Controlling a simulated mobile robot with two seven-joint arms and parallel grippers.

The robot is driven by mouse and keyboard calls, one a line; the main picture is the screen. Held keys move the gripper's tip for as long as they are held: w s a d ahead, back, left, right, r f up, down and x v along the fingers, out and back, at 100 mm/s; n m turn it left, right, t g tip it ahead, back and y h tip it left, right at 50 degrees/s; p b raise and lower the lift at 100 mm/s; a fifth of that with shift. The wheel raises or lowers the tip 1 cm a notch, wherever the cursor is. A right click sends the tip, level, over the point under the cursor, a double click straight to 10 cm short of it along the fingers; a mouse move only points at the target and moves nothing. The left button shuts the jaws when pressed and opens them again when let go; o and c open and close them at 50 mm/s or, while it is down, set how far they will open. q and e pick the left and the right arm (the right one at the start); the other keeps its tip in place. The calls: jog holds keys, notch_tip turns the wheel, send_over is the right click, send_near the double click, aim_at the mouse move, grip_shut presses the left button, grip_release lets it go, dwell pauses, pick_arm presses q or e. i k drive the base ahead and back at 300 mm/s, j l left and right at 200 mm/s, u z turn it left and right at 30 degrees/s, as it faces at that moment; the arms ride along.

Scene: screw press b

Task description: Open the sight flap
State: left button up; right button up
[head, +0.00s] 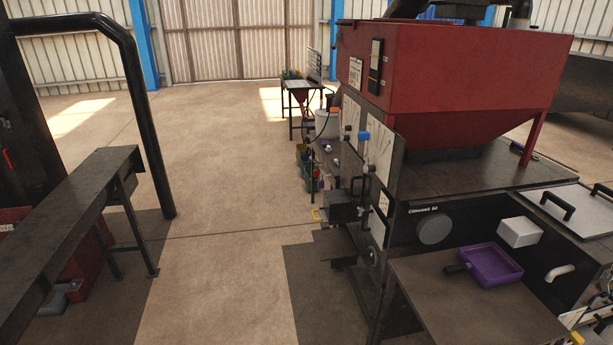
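The screw press (408,225) stands at the right, with a red hopper (455,75) on top. I cannot tell for sure which part is the sight flap. On the dark front panel is a round grey disc (435,229), lying flat against it. Beside the disc is a pale box-shaped piece (520,231). A white curved pipe or handle (559,273) is lower right.
A table (450,312) before the panel bears a purple tray (491,265). A lid with black handles (575,207) lies at right. A long dark bench (70,225) and a black bent pipe (148,120) stand left. The floor (225,180) between is clear.

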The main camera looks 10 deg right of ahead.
aim_at(375, 225)
jog(key=i+z, duration=0.1)
jog(key=i, duration=0.45)
jog(key=i+j+z, duration=0.15)
jog(key=i, duration=0.4)
jog(key=i+j+z, duration=0.1)
jog(key=i, duration=0.4)
jog(key=i+j+z, duration=0.1)
jog(key=i, duration=0.45)
jog(key=i+j+z, duration=0.35)
jog(key=i+z, duration=0.15)
jog(key=i+j+z, duration=0.8)
jog(key=j+z, duration=0.2)
jog(key=j, duration=0.3)
